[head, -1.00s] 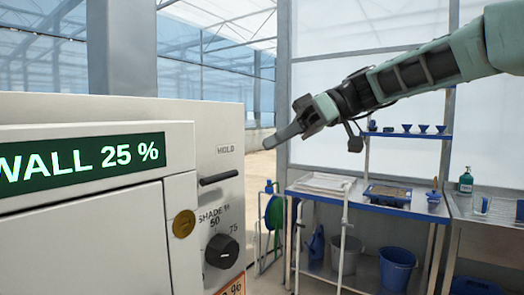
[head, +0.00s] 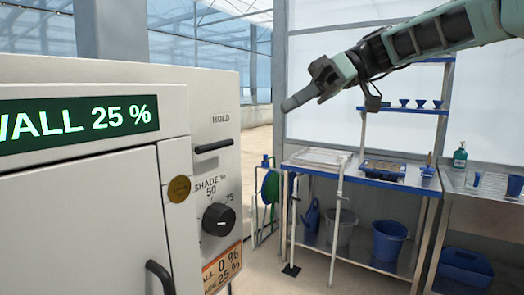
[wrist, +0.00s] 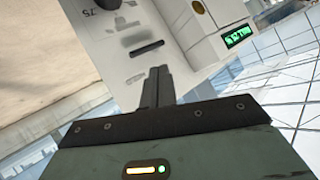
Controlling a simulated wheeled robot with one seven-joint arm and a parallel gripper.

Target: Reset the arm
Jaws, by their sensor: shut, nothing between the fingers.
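My arm reaches in from the upper right of the head view. My gripper (head: 290,103) is shut and empty, pointing left and slightly down in the air. In the wrist view my gripper (wrist: 158,72) shows its two fingers together, with the control box beyond them. The white control box (head: 90,215) stands at the left and its display reads "WALL 25 %". Its black HOLD lever (head: 214,146) lies nearly level, and the shade knob (head: 219,219) is below it. In the head view, a gap shows between my fingertips and the box.
A shelf (head: 410,108) with small blue pots is behind my arm. A green hose reel (head: 270,190) stands left of the bench. A metal sink table (head: 485,195) is at the right.

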